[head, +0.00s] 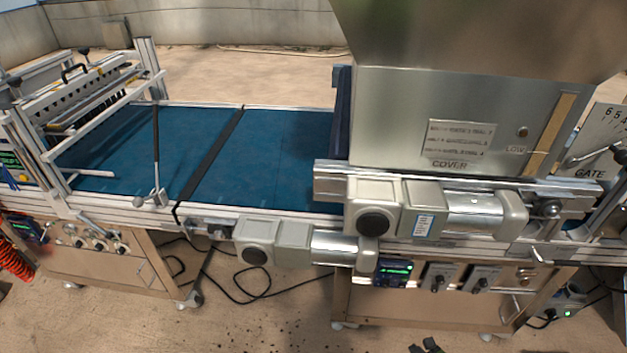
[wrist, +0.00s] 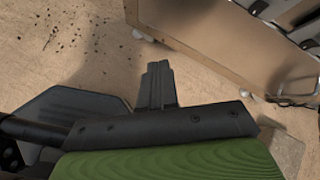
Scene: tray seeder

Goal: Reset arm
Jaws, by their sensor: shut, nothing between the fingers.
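My gripper (wrist: 158,72) points out over the bare floor in the wrist view, its dark fingers together with nothing between them. A small dark shape at the bottom edge of the head view looks like the tips of my gripper (head: 427,346). It is in front of the tray seeder's lower cabinet (head: 410,312) and appears apart from it. The rest of my arm is out of the head view.
The seeder's metal hopper (head: 400,115) stands at the right above the blue conveyor belt (head: 285,150). Grey motors (head: 375,222) jut from its front. Black cables (head: 245,292) lie on the floor between the cabinets. Open floor (wrist: 70,70) shows in the wrist view.

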